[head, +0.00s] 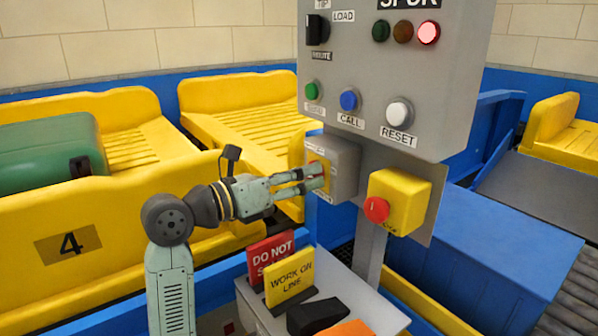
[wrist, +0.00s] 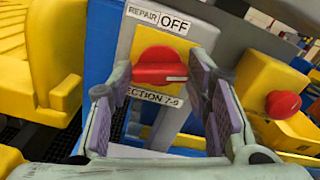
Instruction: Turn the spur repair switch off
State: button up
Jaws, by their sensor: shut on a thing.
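The spur repair switch is a red rotary handle (wrist: 160,68) on a yellow plate in the wrist view. Its handle lies roughly level, with a white mark at its right end. The labels read REPAIR, OFF above and SECTION 7-9 below. In the head view the switch sits on a small grey box (head: 346,168) under the SPUR panel; my fingers mostly hide the handle there. My gripper (head: 318,176) reaches it from the left. In the wrist view my gripper (wrist: 160,88) has one finger at each side of the red handle and is shut on it.
A yellow box with a red mushroom button (head: 377,209) is close right of the switch. The grey SPUR panel (head: 440,80) overhangs above, its red lamp (head: 429,32) lit. DO NOT and WORK ON LINE signs (head: 290,276) stand below my gripper. Yellow trays (head: 30,230) are left.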

jog(key=shift+w+a+n+p, duration=0.1)
jog(key=shift+n+p, duration=4.2)
jog(key=shift+n, duration=2.8)
jog(key=shift+f, duration=0.1)
jog(key=o, duration=1.2)
jog(key=shift+c, duration=0.2)
jog(key=v, duration=1.2)
